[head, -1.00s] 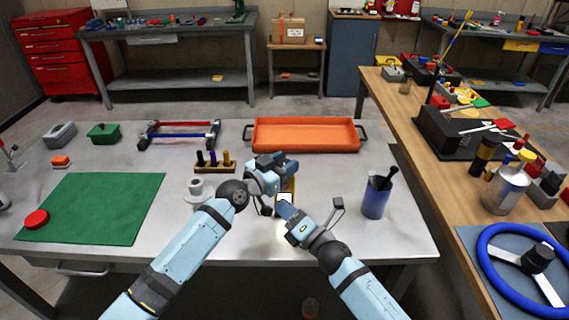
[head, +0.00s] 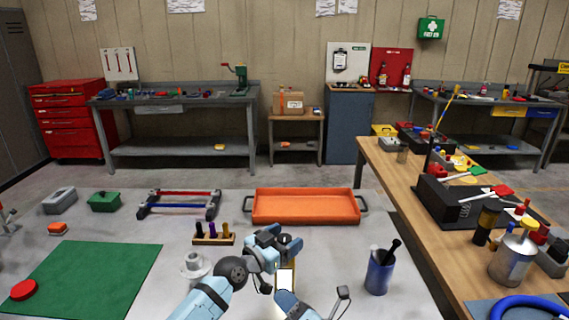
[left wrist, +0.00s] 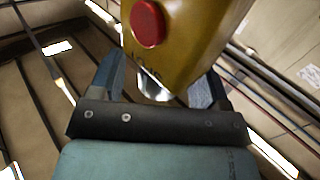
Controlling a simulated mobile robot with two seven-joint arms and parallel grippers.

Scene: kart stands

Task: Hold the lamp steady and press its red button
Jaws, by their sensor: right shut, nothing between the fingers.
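The lamp (head: 285,280) has a yellow body and a bright white face in the head view. It stands near the front of the grey table, partly hidden by my arms. Its yellow body (left wrist: 195,40) fills the upper middle of the left wrist view, with the round red button (left wrist: 147,22) on the side facing that camera. My left gripper (head: 277,250) is shut on the lamp, with one finger on each side of its body. My right gripper (head: 286,298) is shut and empty, just in front of the lamp low in the picture; whether it touches the lamp cannot be told.
A peg block (head: 214,240) and a white flanged part (head: 195,265) stand left of the lamp. A blue cup (head: 379,275) with a dark tool stands to its right. An orange tray (head: 305,207) lies behind. A green mat (head: 88,275) covers the left side.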

